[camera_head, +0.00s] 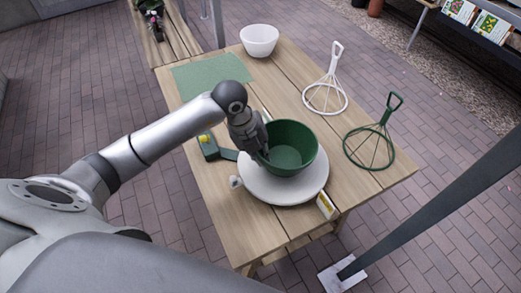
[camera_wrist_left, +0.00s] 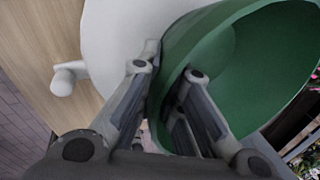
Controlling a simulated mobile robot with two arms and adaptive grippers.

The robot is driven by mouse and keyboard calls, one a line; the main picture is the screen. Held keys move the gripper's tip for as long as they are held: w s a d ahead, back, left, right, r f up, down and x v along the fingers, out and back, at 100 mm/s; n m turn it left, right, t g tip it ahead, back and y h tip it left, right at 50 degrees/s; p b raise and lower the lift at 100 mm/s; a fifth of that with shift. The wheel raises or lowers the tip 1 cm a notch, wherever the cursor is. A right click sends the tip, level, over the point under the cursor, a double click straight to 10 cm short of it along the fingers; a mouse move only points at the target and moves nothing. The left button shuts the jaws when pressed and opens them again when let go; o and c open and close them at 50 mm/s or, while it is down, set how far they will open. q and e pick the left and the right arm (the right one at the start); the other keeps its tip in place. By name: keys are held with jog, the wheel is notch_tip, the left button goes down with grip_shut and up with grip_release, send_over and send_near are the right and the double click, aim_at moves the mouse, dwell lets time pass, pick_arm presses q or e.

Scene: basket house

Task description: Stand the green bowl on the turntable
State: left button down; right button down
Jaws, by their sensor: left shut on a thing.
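The green bowl (camera_head: 296,140) is over the white round turntable (camera_head: 285,190) in the head view, its opening tilted somewhat toward the camera. I cannot tell whether its base touches the turntable. My left gripper (camera_head: 261,154) is shut on the bowl's left rim. In the left wrist view the fingers (camera_wrist_left: 165,100) straddle the wall of the green bowl (camera_wrist_left: 262,65), one inside and one outside. The white turntable (camera_wrist_left: 108,30) and its knob (camera_wrist_left: 68,78) show beside the bowl there. My right gripper is not in view.
A white bowl (camera_head: 259,37) and a green mat (camera_head: 212,75) are at the table's far end. A white wire stand (camera_head: 325,95) and a green one (camera_head: 370,148) stand to the right. A green object (camera_head: 210,148) with a yellow part lies left of the turntable. A dark post (camera_head: 430,215) rises front right.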

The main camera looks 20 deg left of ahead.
pick_arm(q)
jog(key=c, duration=1.6)
grip_release()
jog(key=shift+a+r, duration=0.1)
jog(key=shift+r, duration=0.2)
jog(key=b+v, duration=0.2)
jog(key=v, duration=0.9)
jog(key=shift+r, duration=0.2)
jog(key=shift+s+f, duration=0.1)
jog(key=shift+s, duration=0.05)
